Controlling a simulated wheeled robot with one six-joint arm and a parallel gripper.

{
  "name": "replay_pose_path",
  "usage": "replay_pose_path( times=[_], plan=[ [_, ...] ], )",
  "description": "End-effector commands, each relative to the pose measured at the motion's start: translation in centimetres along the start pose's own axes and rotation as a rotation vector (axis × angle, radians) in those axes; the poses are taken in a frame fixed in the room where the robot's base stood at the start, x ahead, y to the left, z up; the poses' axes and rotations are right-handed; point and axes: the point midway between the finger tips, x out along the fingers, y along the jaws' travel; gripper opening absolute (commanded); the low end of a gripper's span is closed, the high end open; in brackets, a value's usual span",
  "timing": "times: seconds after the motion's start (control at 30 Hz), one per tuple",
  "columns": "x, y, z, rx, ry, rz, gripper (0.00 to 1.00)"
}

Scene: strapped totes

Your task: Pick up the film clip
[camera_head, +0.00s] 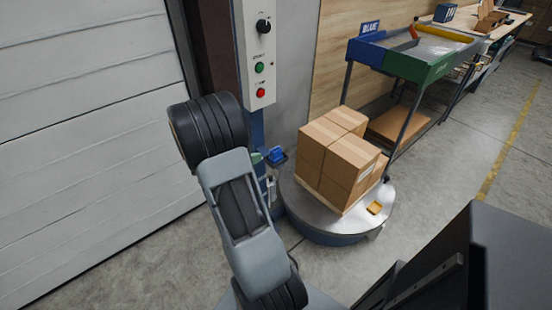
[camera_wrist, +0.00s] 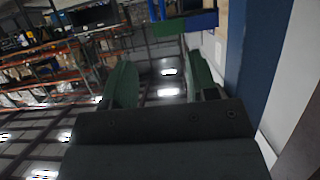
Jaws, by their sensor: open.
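A small orange-yellow piece (camera_head: 375,208), which looks like the film clip, lies on the round turntable (camera_head: 325,215) at its front right, beside the stacked boxes. It is too small to make out its shape. My gripper (camera_wrist: 158,72) shows in the wrist view with its two green fingers apart and nothing between them. In the head view my gripper is mostly hidden behind my grey arm, left of the turntable and near the column. The orange-yellow piece does not show in the wrist view.
Cardboard boxes (camera_head: 342,155) stand on the turntable. A control column (camera_head: 255,55) with buttons rises behind my arm, with a blue part (camera_head: 276,156) low beside it. A cart (camera_head: 412,62) with blue and green sides stands behind the boxes.

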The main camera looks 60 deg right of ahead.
Motion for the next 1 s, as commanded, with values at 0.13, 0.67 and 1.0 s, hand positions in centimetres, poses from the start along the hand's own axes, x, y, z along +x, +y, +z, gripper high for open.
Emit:
replay_pose_path(
  times=[0.13,0.67,1.0],
  plan=[
    [3.0,0.2,0.2,0.001,0.001,0.012,0.53],
    [8.1,0.1,0.1,0.001,0.0,0.005,0.53],
    [12.0,0.1,0.1,0.001,0.0,0.004,0.53]
  ],
)
